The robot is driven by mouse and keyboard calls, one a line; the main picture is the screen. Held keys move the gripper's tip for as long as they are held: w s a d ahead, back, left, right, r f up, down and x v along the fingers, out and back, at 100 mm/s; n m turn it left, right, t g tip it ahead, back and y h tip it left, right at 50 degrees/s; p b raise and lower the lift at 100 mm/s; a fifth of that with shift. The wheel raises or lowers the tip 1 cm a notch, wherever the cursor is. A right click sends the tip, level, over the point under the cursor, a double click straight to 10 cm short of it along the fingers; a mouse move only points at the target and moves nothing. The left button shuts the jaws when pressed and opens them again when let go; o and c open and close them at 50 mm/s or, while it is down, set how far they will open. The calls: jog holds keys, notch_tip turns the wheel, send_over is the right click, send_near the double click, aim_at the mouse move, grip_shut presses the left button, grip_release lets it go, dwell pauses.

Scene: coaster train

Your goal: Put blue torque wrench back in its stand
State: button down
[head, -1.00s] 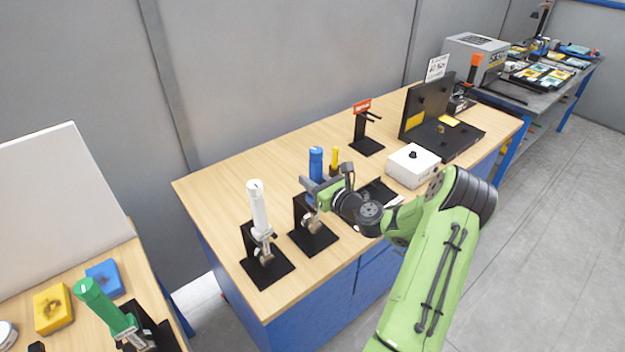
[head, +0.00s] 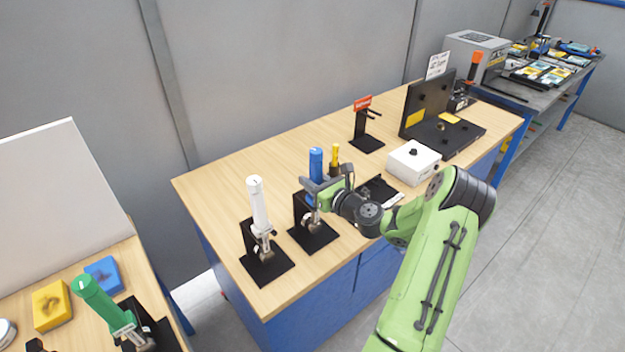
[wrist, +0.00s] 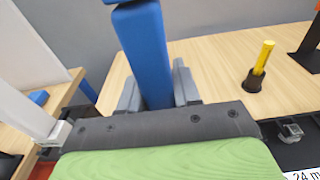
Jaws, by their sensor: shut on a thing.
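The blue torque wrench (head: 316,161) stands upright at its black stand (head: 312,236) on the wooden bench. My gripper (head: 312,188) is shut on the wrench's blue handle, coming from the right. In the wrist view the blue handle (wrist: 146,55) rises between the two grey fingers (wrist: 157,88). The wrench's metal head is low, close in front of the stand's upright. The gripper partly hides the place where wrench and stand meet, so I cannot tell whether it is fully seated.
A white wrench (head: 259,203) in its own stand is just left. A yellow-handled tool (head: 335,156) stands behind, and a white box (head: 414,163) is to the right. A green wrench (head: 98,299) is on the nearer left table. The bench's back left is clear.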

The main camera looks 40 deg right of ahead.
jog(key=c, duration=0.7)
grip_release()
jog(key=shift+s+f, duration=0.15)
jog(key=shift+f, duration=0.05)
jog(key=s, duration=0.5)
jog(key=s+r, duration=0.1)
jog(key=s, duration=0.4)
jog(key=s+r+b, duration=0.1)
jog(key=s, duration=0.4)
jog(key=shift+s+d, duration=0.2)
jog(key=shift+s, duration=0.05)
